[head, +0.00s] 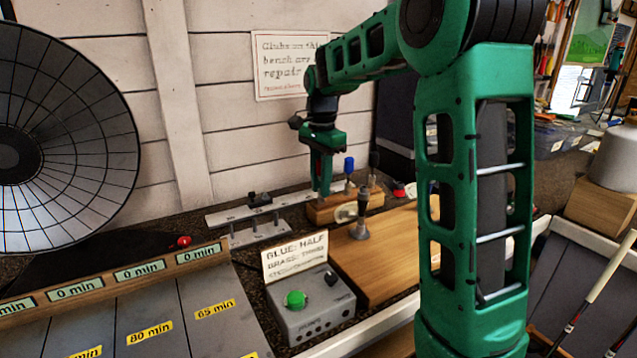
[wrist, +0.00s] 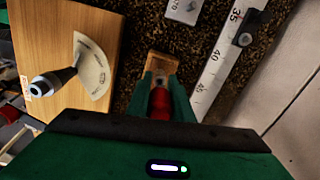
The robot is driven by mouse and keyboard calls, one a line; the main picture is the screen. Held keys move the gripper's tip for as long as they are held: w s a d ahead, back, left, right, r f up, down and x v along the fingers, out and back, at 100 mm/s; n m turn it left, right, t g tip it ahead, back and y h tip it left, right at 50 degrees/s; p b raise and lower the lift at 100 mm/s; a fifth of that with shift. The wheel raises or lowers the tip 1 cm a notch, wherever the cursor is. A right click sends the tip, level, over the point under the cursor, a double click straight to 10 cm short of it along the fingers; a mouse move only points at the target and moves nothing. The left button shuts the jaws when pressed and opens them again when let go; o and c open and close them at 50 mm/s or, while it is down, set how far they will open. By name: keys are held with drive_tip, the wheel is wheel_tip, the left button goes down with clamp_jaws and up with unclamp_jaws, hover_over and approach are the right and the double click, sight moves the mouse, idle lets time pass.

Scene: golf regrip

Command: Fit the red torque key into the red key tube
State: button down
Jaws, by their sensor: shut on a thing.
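My gripper (head: 322,190) points down over the left end of a small wooden block (head: 343,207) at the back of the bench. In the wrist view its green fingers (wrist: 162,106) are shut on the red torque key (wrist: 160,103), whose red handle shows between them. The bare end of the wooden block (wrist: 164,64) shows just beyond the fingers. The key's lower end is hidden, so I cannot tell if it touches the block. I cannot make out the red key tube. A blue-handled key (head: 349,166) stands upright at the block, right of my gripper.
A grey-handled tool with a cream fan-shaped scale (wrist: 92,70) is on the wooden board (wrist: 40,30), close to the block. A metal ruler (wrist: 215,70) lies on the other side. A grey box with a green button (head: 294,299) stands in front.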

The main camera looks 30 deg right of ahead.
drive_tip(key=shift+f, duration=0.6)
drive_tip(key=c, duration=1.5)
unclamp_jaws()
drive_tip(key=shift+r, duration=0.1)
wheel_tip(320, 180, up, 11)
drive_tip(key=shift+f, duration=0.2)
